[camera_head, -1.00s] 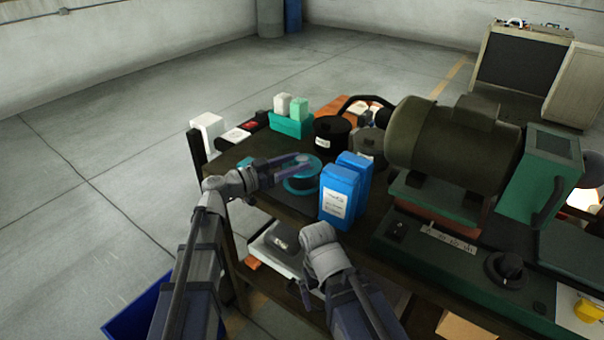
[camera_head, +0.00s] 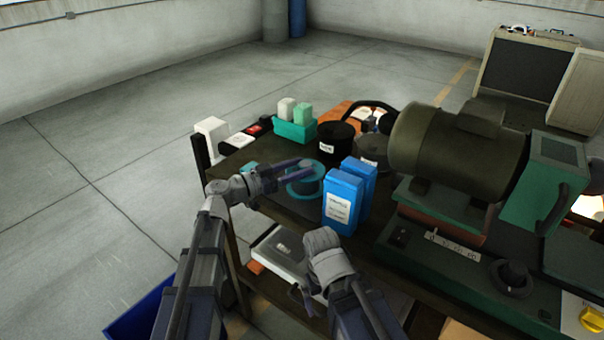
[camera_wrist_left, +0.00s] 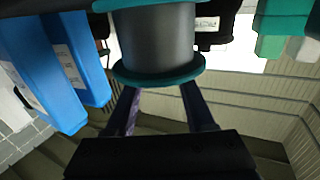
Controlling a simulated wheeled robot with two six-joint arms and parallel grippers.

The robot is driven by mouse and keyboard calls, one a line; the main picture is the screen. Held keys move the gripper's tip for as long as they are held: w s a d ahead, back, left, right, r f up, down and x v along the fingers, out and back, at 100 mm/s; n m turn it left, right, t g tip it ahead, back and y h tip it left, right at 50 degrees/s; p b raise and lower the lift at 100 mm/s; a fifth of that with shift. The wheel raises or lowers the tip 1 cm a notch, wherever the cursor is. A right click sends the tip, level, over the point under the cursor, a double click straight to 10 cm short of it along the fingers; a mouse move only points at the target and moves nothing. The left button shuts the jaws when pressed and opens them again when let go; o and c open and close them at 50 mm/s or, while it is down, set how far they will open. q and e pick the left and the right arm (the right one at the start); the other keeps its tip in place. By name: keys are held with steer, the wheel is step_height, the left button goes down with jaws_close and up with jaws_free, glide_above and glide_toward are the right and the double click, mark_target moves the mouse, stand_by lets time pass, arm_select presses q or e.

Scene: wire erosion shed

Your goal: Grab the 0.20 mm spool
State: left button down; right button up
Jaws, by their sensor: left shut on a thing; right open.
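A spool with teal flanges (camera_head: 304,188) and a dark grey core is at the left part of the cart top; its size marking is not readable. In the left wrist view the spool (camera_wrist_left: 157,42) stands between my fingers, its near teal flange in front. My left gripper (camera_head: 303,166) is shut on this spool, and I cannot tell if it is clear of the surface. My right gripper (camera_head: 302,296) is open and empty, low beside the cart's front edge, with its fingers partly hidden.
Behind are a black spool (camera_head: 335,141), a grey spool (camera_head: 371,152) and a teal box (camera_head: 294,129). A large green machine (camera_head: 447,150) fills the right. Open floor (camera_head: 90,150) lies left.

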arm_select(q)
steer(key=shift+r, duration=0.15)
step_height(320, 180, up, 10)
steer(key=p, duration=1)
